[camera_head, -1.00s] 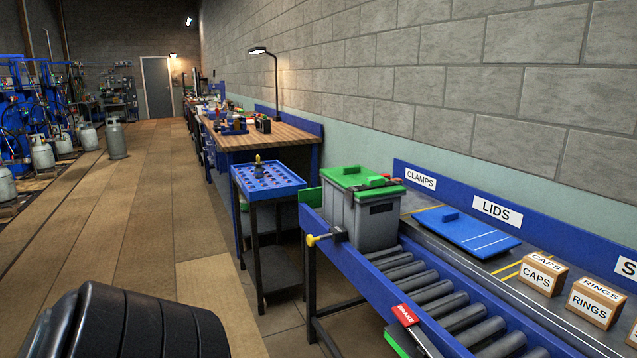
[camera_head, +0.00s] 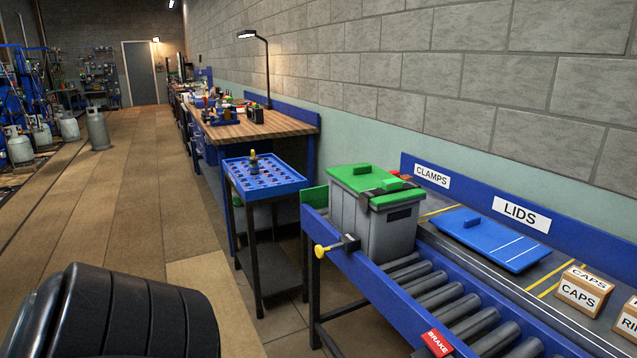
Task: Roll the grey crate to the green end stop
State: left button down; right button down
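The grey crate (camera_head: 376,228) with a green lid (camera_head: 362,178) stands upright on the roller conveyor (camera_head: 436,292), near its far end. A black and green clamp (camera_head: 384,190) sits at the lid's right edge. The green end stop (camera_head: 314,199) is a plate at the conveyor's far left end, just beyond the crate. I cannot tell whether crate and plate touch. A yellow knob (camera_head: 322,250) on a black fitting sticks out of the blue side rail beside the crate. A red BRAKE label (camera_head: 437,343) is on the near rail. Neither gripper is in view.
A blue-topped cart (camera_head: 262,176) stands left of the conveyor's end, before a wooden workbench (camera_head: 262,128). The floor at left is open. A black rounded part, likely mine, fills the lower left.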

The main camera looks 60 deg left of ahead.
aim_at(386, 234)
jog(key=j+z, duration=0.1)
jog(key=j, duration=4.55)
